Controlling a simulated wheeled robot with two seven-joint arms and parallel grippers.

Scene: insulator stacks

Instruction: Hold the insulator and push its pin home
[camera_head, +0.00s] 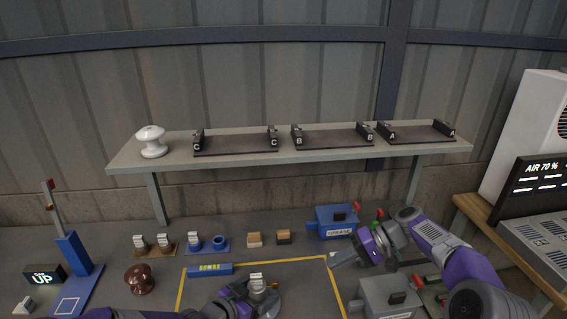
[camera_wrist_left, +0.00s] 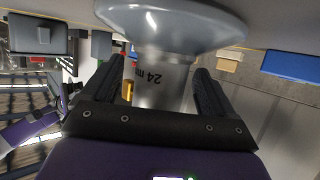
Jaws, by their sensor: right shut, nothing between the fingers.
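A grey insulator (camera_head: 258,282) stands in the yellow-outlined area at the front of the bench. In the left wrist view its wide disc and metal cap (camera_wrist_left: 160,75), marked "24 mm", fill the middle. My left gripper (camera_head: 243,297) has its fingers (camera_wrist_left: 160,92) on either side of this cap; a narrow strip of background shows beside the left finger, and I cannot tell whether they touch it. My right gripper (camera_head: 343,258) is shut and empty beyond the right of the yellow outline. I cannot make out the insulator's pin.
A blue grease box (camera_head: 335,222) and a grey box (camera_head: 388,297) stand near my right arm. A brown insulator (camera_head: 140,279) is at left, with small parts on stands behind. A shelf (camera_head: 180,174) holds a white insulator (camera_head: 151,141) and trays. A screen (camera_head: 540,178) reads "AIR 70 %".

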